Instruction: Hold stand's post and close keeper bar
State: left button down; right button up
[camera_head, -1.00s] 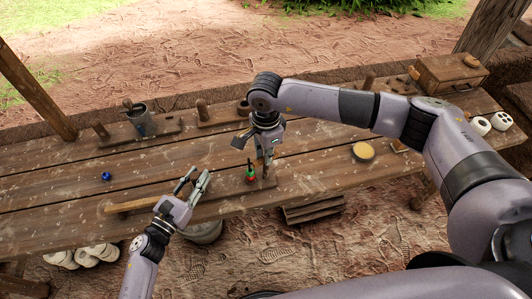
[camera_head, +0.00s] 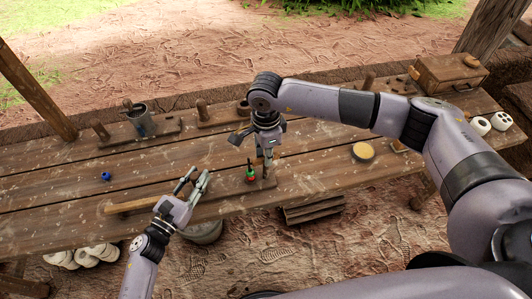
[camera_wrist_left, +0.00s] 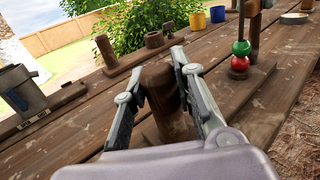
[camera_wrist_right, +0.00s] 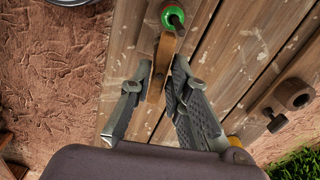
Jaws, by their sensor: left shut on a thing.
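The wooden stand's base (camera_head: 228,192) lies along the front of the bench. My left gripper (camera_head: 199,174) is shut on a brown wooden post (camera_wrist_left: 160,84) at its left part. A red bead (camera_wrist_left: 239,65) and a green bead (camera_wrist_left: 241,48) sit stacked on a dark upright rod at the other end, beside a second wooden upright (camera_wrist_left: 254,28). My right gripper (camera_wrist_right: 160,75) points down there, its fingers apart on either side of a narrow wooden piece (camera_wrist_right: 158,72), perhaps the keeper bar. Contact with it is unclear. The green bead also shows in the right wrist view (camera_wrist_right: 172,17).
A grey metal can (camera_head: 141,120) on a wooden board stands at the back left. A blue bead (camera_head: 106,176) lies at left. A round yellowish dish (camera_head: 363,151) and a wooden chest (camera_head: 447,77) are to the right. The bench middle is mostly clear.

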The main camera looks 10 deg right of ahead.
jog(key=shift+o, duration=1.4)
notch_tip(320, 180, up, 12)
pick_arm(q)
jog(key=c, duration=1.2)
grip_release()
jog(key=shift+c, duration=0.2)
pick_arm(e)
notch_tip(320, 180, up, 4)
